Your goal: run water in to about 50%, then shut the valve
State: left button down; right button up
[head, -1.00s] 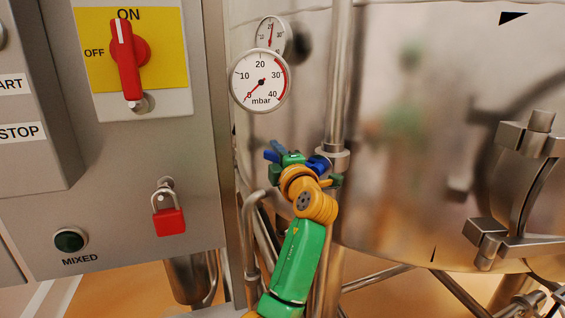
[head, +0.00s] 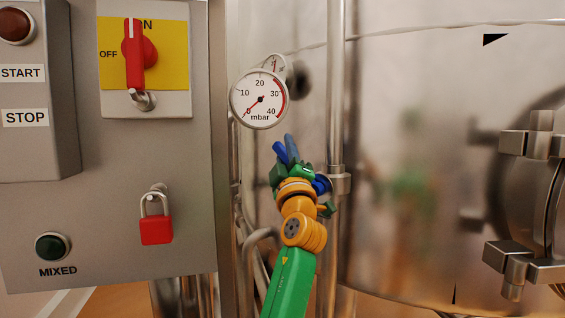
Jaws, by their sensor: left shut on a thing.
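My left gripper (head: 290,170) is at the end of the green and orange arm, in front of the pipes left of the vessel. It is shut on a blue valve handle (head: 284,151), whose blue end sticks out above the jaws and points up. The jaws hide the rest of the handle and most of the valve. Another blue part (head: 322,184) shows to the right of the jaws, by the vertical pipe (head: 337,110). The large steel vessel (head: 405,130) fills the right side; I see no fill level on it. My right gripper is not in view.
A mbar gauge (head: 260,99), its needle near 0, partly covers a second gauge (head: 274,64) above my gripper. The grey control cabinet (head: 95,155) on the left carries a red rotary switch (head: 135,55) and a red padlock (head: 156,228). A round hatch (head: 535,200) is at right.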

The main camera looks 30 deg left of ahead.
pick_arm(q)
jog(key=shift+d+r, duration=0.1)
jog(key=shift+r, duration=0.2)
jog(key=c, duration=0.7)
grip_release()
jog(key=shift+f, duration=0.1)
jog(key=b+v, duration=0.4)
jog(key=v, duration=0.3)
jog(key=shift+f, duration=0.1)
